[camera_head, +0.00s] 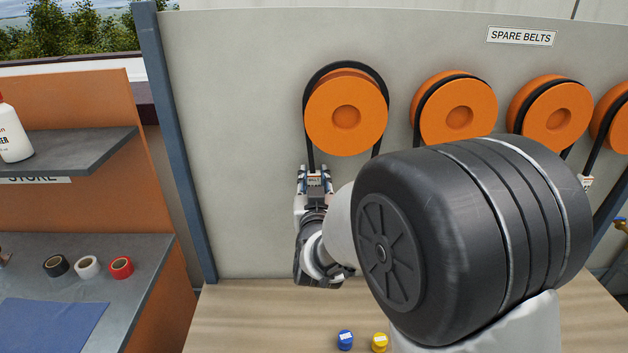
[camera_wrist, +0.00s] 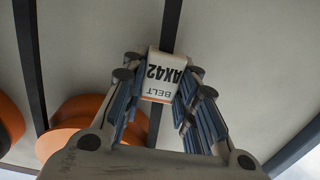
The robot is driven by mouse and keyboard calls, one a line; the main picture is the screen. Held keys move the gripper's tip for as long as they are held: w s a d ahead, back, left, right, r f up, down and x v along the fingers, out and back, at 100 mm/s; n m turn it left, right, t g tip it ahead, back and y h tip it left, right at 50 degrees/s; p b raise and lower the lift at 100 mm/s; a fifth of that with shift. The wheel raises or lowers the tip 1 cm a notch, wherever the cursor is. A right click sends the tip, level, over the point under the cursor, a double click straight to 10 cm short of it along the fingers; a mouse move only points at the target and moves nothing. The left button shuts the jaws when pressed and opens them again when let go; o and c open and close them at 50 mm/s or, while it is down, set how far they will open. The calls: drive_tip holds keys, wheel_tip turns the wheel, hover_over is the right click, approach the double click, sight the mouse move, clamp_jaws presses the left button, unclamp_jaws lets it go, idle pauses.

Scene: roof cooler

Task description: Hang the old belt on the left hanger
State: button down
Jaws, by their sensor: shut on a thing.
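The leftmost orange round hanger (camera_head: 346,117) is on the grey panel, and it also shows in the wrist view (camera_wrist: 80,128). A black belt (camera_head: 318,80) loops over its top, behind the front disc, with both strands hanging down. Whether the belt bears on the hanger I cannot tell. My gripper (camera_head: 315,178) is below the hanger's left side, shut on the belt's white tag. In the wrist view, the tag (camera_wrist: 164,76), reading BELT AX42 upside down, sits between the fingers (camera_wrist: 165,90). My arm hides the belt's lower end.
Several more orange hangers with black belts (camera_head: 456,108) line the panel to the right, under a SPARE BELTS sign (camera_head: 521,36). A blue cap (camera_head: 345,340) and a yellow cap (camera_head: 379,342) stand on the wooden surface (camera_head: 250,310). A grey shelf (camera_head: 70,150) stands at left.

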drive_tip(key=shift+f+b, duration=0.95)
drive_tip(key=shift+b, duration=0.2)
idle(0.4)
drive_tip(key=c, duration=1.2)
unclamp_jaws()
drive_tip(key=s+d+f+g, duration=0.1)
drive_tip(key=s+d+g, duration=0.3)
drive_tip(key=s, duration=0.9)
drive_tip(key=s+d+f+g, duration=0.2)
drive_tip(key=s+d+g, duration=0.2)
drive_tip(key=s, duration=0.9)
drive_tip(key=s+d+f+g, duration=0.1)
drive_tip(key=s+d+g, duration=0.3)
drive_tip(key=s, duration=1)
drive_tip(key=shift+f+g, duration=0.3)
drive_tip(key=shift+g, duration=0.4)
drive_tip(key=shift+d, duration=0.1)
